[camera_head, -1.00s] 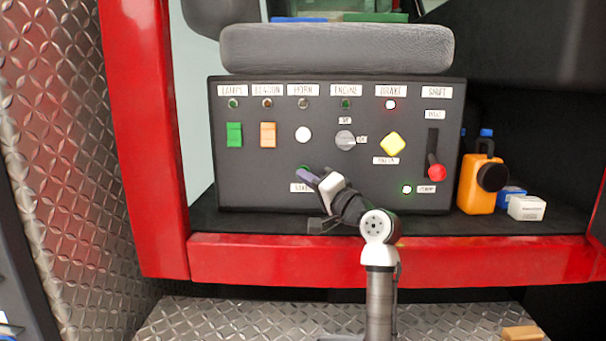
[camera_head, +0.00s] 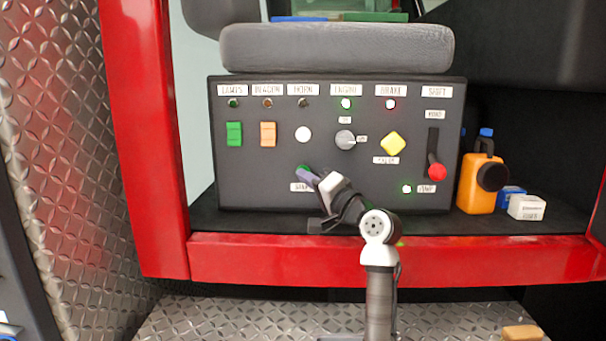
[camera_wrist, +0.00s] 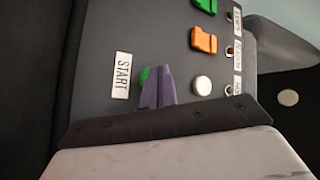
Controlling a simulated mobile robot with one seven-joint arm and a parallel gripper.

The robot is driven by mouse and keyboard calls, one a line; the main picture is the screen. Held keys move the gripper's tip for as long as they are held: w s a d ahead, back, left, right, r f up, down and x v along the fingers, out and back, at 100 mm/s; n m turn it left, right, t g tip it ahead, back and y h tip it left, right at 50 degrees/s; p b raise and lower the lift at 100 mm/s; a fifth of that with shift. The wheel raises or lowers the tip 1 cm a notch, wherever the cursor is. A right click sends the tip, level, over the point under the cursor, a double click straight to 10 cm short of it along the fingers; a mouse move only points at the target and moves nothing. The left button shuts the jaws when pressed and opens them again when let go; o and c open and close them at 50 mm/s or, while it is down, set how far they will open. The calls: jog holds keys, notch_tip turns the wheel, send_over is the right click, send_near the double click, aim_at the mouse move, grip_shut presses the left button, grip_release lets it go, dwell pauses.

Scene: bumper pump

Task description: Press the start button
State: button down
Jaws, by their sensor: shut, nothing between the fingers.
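The start button (camera_head: 303,168) is green and sits low on the dark control panel (camera_head: 235,185), above its label. It also shows in the wrist view (camera_wrist: 144,76), mostly hidden behind my fingers. The START label (camera_wrist: 121,75) is beside it there. My gripper (camera_head: 307,175) is shut and empty, with its purple fingertips at the button, seemingly touching it. The fingers show in the wrist view (camera_wrist: 158,88) side by side over the button.
An orange bottle (camera_head: 479,188) stands to the right. A red frame bar (camera_head: 300,258) runs below.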

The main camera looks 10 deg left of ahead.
jog(key=shift+s+d, duration=0.1)
jog(key=shift+s, duration=0.3)
jog(key=shift+s, duration=0.1)
jog(key=s, duration=0.2)
jog(key=s+d, duration=0.1)
jog(key=s, duration=0.1)
jog(key=shift+s, duration=0.4)
